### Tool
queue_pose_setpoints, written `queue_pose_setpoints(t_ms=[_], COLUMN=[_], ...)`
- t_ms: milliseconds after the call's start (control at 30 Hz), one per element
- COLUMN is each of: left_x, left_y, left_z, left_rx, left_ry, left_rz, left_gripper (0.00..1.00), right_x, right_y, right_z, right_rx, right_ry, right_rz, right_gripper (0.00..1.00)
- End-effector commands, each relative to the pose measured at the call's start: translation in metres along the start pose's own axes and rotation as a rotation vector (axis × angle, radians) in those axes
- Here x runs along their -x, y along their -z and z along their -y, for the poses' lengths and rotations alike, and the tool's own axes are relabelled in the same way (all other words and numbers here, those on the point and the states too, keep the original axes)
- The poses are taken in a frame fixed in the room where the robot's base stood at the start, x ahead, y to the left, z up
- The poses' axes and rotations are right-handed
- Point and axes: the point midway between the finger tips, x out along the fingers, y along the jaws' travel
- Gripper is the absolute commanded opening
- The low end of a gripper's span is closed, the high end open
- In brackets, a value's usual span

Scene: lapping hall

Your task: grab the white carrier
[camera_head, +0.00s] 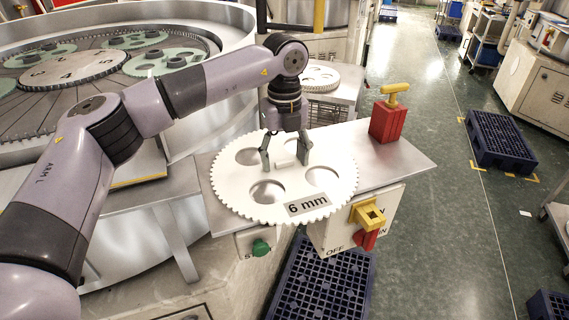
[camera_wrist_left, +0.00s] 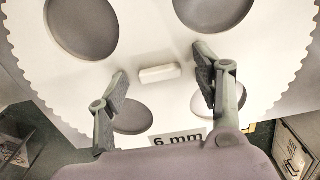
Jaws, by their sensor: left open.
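The white carrier (camera_head: 326,203) is a flat toothed disc with round holes and a "6 mm" label. It lies on a grey metal shelf in the middle of the head view. A small raised white grip block (camera_wrist_left: 160,73) stands at its middle. My left gripper (camera_head: 286,163) is above the carrier's middle, pointing down. Its fingers are open, one on each side of the block, and apart from it in the left wrist view (camera_wrist_left: 160,88). I cannot tell how far the fingertips are above the disc. My right gripper is not in view.
A red block with a yellow handle (camera_head: 388,119) stands on the shelf (camera_head: 402,160) behind the carrier to the right. A switch box (camera_head: 362,222) with a yellow and red switch is at the shelf's front. The round lapping machine (camera_head: 226,52) is at left. Blue pallets (camera_head: 497,140) lie on the floor.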

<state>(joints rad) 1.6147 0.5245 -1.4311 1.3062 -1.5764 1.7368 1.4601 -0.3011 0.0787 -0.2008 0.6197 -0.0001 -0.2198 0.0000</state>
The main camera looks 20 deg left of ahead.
Motion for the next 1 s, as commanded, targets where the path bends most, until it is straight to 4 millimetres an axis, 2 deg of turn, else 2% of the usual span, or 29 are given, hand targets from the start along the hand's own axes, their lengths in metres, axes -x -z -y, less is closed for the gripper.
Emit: queue_pose_setpoints(t_ms=[133,1000], left_x=[-0.0001,-0.0002], left_y=[-0.0001,0.0002], left_z=[0.0,0.0], left_rx=[0.0,0.0], left_ry=[0.0,-0.001], left_rz=[0.0,-0.001], left_gripper=[0.61,0.03], right_x=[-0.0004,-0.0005], right_y=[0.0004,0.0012], right_z=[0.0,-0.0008], right_rx=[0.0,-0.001], right_ry=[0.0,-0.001], right_rz=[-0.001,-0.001], right_gripper=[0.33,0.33])
